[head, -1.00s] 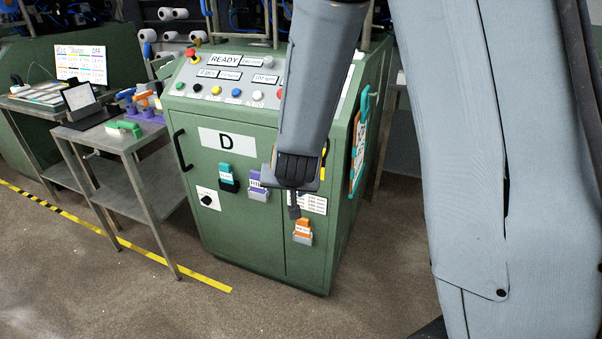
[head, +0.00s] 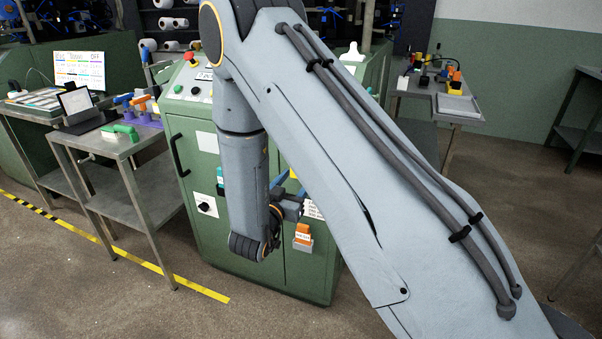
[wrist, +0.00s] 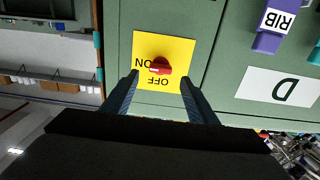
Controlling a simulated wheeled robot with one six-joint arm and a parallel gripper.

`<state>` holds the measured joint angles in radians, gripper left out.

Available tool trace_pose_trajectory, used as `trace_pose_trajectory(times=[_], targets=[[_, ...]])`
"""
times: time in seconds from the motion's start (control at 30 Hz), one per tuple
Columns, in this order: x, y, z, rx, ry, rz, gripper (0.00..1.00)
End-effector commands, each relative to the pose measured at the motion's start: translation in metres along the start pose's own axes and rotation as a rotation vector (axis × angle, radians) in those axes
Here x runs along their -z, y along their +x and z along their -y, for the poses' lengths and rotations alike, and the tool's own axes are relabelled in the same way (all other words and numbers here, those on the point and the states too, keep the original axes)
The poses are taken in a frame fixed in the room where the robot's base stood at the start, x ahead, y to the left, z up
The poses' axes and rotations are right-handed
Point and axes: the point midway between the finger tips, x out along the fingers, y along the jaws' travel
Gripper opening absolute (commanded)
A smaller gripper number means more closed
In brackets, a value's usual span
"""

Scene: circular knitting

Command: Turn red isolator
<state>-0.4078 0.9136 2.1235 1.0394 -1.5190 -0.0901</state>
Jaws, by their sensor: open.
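The red isolator (wrist: 160,66) is a red knob on a yellow plate (wrist: 180,47) marked ON and OFF, seen upside down in the wrist view. Its pale mark lies on the left side, near the word ON. My gripper (wrist: 160,82) is open, with its dark fingertips apart on either side of the knob's line and nothing between them; I cannot tell how far they are from the panel. In the head view my gripper (head: 292,188) is by the front of the green machine (head: 185,235), and my arm hides most of the isolator's area.
A purple RIB tag (wrist: 273,25) and a D label (wrist: 277,86) are on the panel beside the isolator. A steel side table (head: 118,140) stands left of the machine. Open floor lies in front.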

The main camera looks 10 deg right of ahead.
Motion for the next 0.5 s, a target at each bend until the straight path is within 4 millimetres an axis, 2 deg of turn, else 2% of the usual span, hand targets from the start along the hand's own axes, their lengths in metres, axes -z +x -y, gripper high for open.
trace_pose_trajectory(times=[0.2, 0.5], targets=[[0.0, 0.031, -0.001, -0.002, 0.001, 0.001, 0.53], [0.0, 0.044, 0.0, 0.001, 0.0, 0.001, 0.53]])
